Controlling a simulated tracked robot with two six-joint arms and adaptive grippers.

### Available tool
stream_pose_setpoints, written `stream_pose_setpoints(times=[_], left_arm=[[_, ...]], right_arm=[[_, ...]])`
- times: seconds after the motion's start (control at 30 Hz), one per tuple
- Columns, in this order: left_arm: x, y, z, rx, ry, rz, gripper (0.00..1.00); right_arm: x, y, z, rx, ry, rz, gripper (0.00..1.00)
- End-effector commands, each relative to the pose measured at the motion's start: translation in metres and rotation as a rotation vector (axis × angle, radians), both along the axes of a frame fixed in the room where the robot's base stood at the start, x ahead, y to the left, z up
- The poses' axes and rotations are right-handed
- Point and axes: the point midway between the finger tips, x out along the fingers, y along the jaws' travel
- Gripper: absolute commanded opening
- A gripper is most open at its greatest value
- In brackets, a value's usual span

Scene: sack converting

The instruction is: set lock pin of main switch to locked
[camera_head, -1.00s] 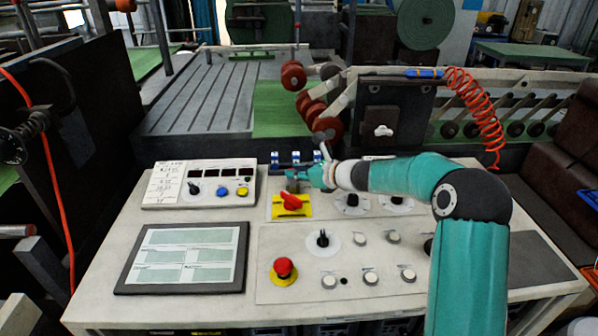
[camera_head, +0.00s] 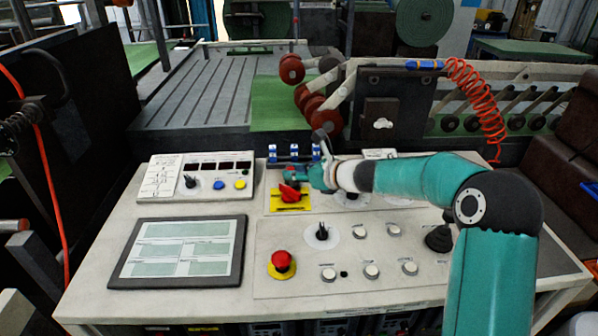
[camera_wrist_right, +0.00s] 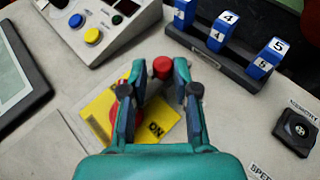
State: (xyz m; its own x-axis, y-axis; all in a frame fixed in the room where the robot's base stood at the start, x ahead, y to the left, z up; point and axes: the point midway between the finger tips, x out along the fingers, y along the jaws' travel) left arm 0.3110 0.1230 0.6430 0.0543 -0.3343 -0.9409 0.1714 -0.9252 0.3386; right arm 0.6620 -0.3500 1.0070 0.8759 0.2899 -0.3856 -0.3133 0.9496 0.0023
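The main switch is a red rotary handle (camera_head: 288,193) on a yellow plate (camera_head: 290,206), left of centre on the console in the head view. In the right wrist view the yellow plate (camera_wrist_right: 158,115) reads "ON", and the red handle is partly hidden behind my left-hand finger. A small round red knob, apparently the lock pin (camera_wrist_right: 163,67), shows between my fingertips. My right gripper (camera_head: 294,175) is over the back of the switch. In the wrist view its fingers (camera_wrist_right: 160,75) are apart, one on each side of the knob; contact is unclear. My left gripper is not in view.
Blue number counters (camera_wrist_right: 222,32) stand just behind the switch. A display panel with buttons (camera_head: 198,178) and a flat screen (camera_head: 180,252) lie to the left. A red emergency button (camera_head: 282,263) and several knobs are in front. The console's lower left front is clear.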

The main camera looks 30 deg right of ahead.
Motion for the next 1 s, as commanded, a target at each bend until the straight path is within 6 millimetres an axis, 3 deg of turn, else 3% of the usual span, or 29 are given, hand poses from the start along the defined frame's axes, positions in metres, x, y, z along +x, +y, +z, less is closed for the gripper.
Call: stream_pose_setpoints(times=[0.1,0.53,1.0], left_arm=[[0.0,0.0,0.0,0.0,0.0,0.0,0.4],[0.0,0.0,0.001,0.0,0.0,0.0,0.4],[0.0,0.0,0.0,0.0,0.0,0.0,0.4]], right_arm=[[0.001,0.001,-0.001,0.0,0.001,0.001,0.47],[-0.007,-0.003,0.004,0.0,-0.001,-0.002,0.47],[-0.082,-0.028,0.036,-0.001,-0.001,-0.003,0.47]])
